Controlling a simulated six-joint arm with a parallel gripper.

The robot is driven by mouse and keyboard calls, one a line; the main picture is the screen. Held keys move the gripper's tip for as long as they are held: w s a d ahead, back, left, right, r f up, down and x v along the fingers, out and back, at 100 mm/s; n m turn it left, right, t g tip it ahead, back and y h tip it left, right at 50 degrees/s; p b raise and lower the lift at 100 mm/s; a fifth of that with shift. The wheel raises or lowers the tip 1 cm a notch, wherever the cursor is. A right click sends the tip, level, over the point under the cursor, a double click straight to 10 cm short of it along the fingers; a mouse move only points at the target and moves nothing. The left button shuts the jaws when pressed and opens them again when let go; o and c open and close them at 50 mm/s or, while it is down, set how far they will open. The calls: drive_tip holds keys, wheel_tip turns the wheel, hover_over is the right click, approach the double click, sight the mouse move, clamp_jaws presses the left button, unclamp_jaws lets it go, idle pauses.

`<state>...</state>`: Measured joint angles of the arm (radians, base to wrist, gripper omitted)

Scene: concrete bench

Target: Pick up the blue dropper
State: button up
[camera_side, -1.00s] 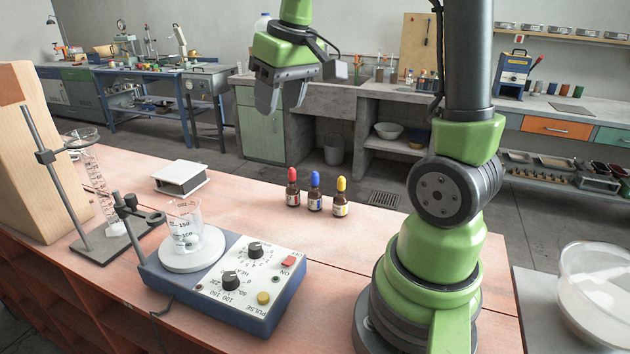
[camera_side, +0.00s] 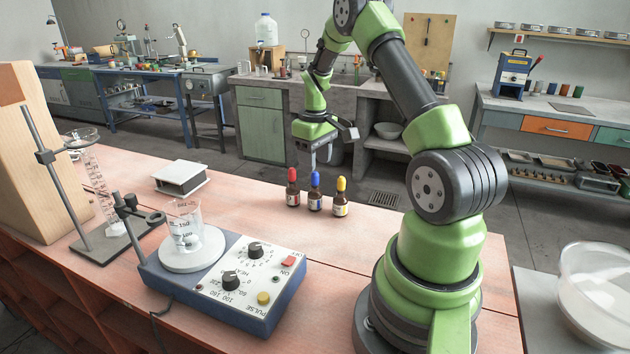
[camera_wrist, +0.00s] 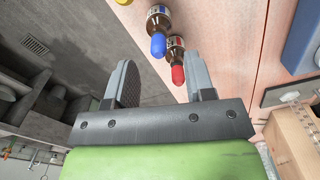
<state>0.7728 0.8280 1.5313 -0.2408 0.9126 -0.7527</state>
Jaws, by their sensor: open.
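The blue dropper is a small brown bottle with a white label and a blue bulb. It stands upright on the bench (camera_side: 410,250) between two similar bottles; the side view shows the blue dropper (camera_side: 315,195) in the middle. In the wrist view the blue dropper (camera_wrist: 158,28) lies ahead of the fingertips. My gripper (camera_side: 316,158) is open and empty, above and behind the bottles in the side view, touching none of them. In the wrist view my gripper (camera_wrist: 160,68) has its fingers apart, with the red bulb between them, nearer the right finger.
The red dropper (camera_side: 292,188) stands left of the blue one and the yellow dropper (camera_side: 340,197) right, both close. A stirrer hotplate (camera_side: 250,290) with a beaker (camera_side: 184,226) is in front. Bench around the bottles is clear.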

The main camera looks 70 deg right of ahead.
wheel_tip(320, 180, down, 4)
drive_tip(key=shift+w+d+f, duration=0.1)
drive_tip(key=shift+f, duration=0.05)
drive_tip(key=c, duration=0.7)
wheel_tip(320, 180, up, 15)
idle(0.9)
